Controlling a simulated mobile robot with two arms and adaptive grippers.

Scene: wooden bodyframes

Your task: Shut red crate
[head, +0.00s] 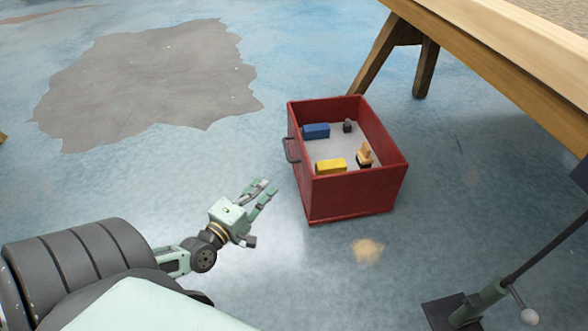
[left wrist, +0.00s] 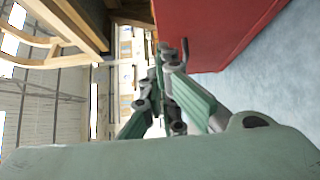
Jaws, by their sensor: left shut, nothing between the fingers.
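The red crate (head: 350,193) stands on the floor, open at the top, with no lid visible. A dark handle (head: 291,150) is on its left side. Inside lie a blue block (head: 316,131), a yellow block (head: 331,166), a small dark object (head: 347,126) and a tan and black item (head: 364,156). My left gripper (head: 268,188) is shut and empty, left of the crate and apart from it, below the handle in the picture. In the left wrist view, the crate's red side (left wrist: 225,30) fills the upper right, beyond my left gripper (left wrist: 164,52). My right gripper is not seen.
A wooden table or bench (head: 500,55) stands behind and right of the crate, with a leg (head: 427,68) near it. A dark pole on a base (head: 480,308) is at the lower right. The blue floor left of the crate is clear, with a grey patch (head: 150,80).

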